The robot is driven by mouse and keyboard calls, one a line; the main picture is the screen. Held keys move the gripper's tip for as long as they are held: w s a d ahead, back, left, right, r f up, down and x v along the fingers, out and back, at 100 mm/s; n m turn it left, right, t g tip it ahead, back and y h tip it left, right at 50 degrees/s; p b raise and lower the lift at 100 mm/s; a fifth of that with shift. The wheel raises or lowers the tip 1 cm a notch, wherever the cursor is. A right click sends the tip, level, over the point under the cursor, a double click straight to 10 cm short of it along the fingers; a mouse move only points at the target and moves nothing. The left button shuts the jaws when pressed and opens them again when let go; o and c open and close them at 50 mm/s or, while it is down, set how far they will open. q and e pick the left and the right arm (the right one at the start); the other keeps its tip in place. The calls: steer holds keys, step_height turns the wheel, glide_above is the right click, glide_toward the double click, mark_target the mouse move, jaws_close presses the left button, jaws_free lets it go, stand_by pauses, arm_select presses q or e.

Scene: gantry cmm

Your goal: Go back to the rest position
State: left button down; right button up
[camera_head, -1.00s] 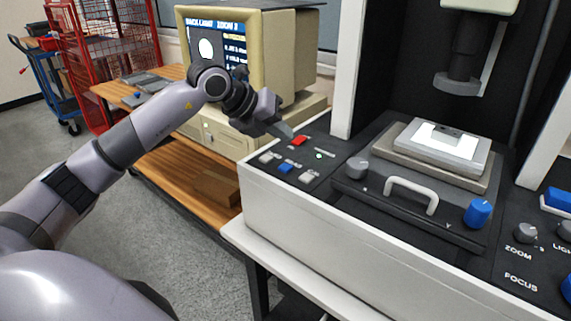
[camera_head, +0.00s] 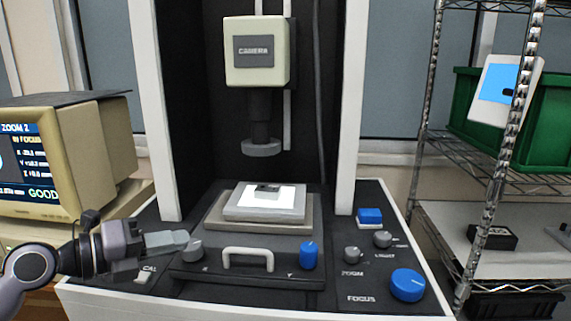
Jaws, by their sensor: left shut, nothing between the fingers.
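My left gripper (camera_head: 172,241) reaches in from the lower left over the left control panel of the machine. Its fingers are shut with nothing between them, and their tips are close to the grey knob (camera_head: 193,249); I cannot tell if they touch it. The measuring machine (camera_head: 250,307) stands in the middle, with its camera head (camera_head: 257,52) above the stage (camera_head: 262,211). A small dark part (camera_head: 268,188) lies on the bright stage plate. My right gripper is not in view.
A monitor (camera_head: 66,160) showing GOOD stands at the left. A blue knob (camera_head: 309,255), a handle (camera_head: 248,253) and a large blue focus knob (camera_head: 407,285) are on the machine's front. A wire shelf (camera_head: 490,165) with a green bin (camera_head: 545,140) stands at the right.

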arm_select(q)
step_height(320, 180, up, 4)
steer(key=s+d+f+n+t+h, duration=0.1)
steer(key=s+d+n+t, duration=0.15)
steer(key=n+t, duration=0.6)
steer(key=s+a+f+n+y, duration=0.4)
steer(key=a+f+n+y, duration=0.65)
steer(key=n+y, duration=0.6)
steer(key=s+f+n+g, duration=0.5)
steer(key=s+f+g, duration=0.3)
steer(key=f, duration=0.4)
steer(key=s+d+f+g+h, duration=0.2)
steer(key=s+f+g, duration=0.15)
steer(key=s, duration=0.35)
steer(key=s+d+f+g+h, duration=0.2)
steer(key=s+d+f+g, duration=0.15)
steer(key=s, duration=0.45)
steer(key=w+d+f+t+h+p, duration=0.1)
steer(key=w+d+f+t+p, duration=0.1)
steer(key=w+f+t, duration=0.4)
steer(key=shift+w+t+p, duration=0.35)
steer(key=shift+t+p, duration=0.2)
steer(key=shift+p, duration=0.2)
steer(key=shift+h, duration=0.25)
